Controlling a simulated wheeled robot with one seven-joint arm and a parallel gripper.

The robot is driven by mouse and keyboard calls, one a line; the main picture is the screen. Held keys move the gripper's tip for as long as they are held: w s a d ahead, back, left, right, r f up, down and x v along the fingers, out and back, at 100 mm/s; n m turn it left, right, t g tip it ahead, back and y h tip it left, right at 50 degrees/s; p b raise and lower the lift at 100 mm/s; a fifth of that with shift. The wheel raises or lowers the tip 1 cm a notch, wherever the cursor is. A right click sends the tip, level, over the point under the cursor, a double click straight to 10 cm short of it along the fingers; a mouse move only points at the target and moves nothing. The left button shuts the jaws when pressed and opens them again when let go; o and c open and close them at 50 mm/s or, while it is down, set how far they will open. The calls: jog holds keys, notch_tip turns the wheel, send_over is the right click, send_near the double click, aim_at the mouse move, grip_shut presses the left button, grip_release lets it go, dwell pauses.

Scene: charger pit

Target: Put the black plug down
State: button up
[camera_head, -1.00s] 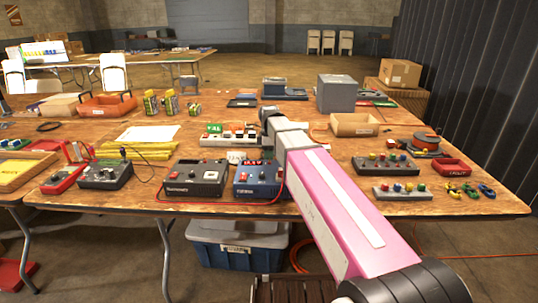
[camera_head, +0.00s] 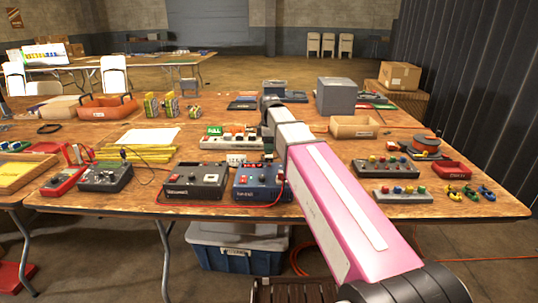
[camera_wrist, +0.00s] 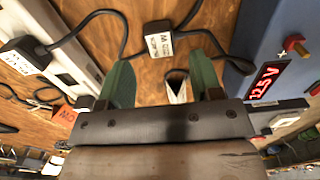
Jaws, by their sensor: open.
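In the wrist view, a black plug (camera_wrist: 25,55) with a white label and a black cord sits on the white power strip (camera_wrist: 62,35) at the left. A small black block (camera_wrist: 158,40) with a white label and cords lies on the wooden table just beyond my fingertips, not between them. I cannot tell which one the task means. My gripper (camera_wrist: 161,66) is open, its two green fingers spread apart. A small dark and white piece (camera_wrist: 177,88) shows between the fingers; I cannot tell whether it touches them. In the head view the fingers are mostly hidden behind my arm.
A blue meter box (camera_wrist: 265,45) with a red display stands close to the right of my gripper; the head view shows it (camera_head: 257,183) at the table's front edge. A grey-black box (camera_head: 195,180) stands left of it. Yellow strips (camera_head: 135,154) lie further left.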

aim_at(269, 156)
notch_tip(269, 156, up, 7)
dwell(0.3)
jog(key=shift+s, duration=0.1)
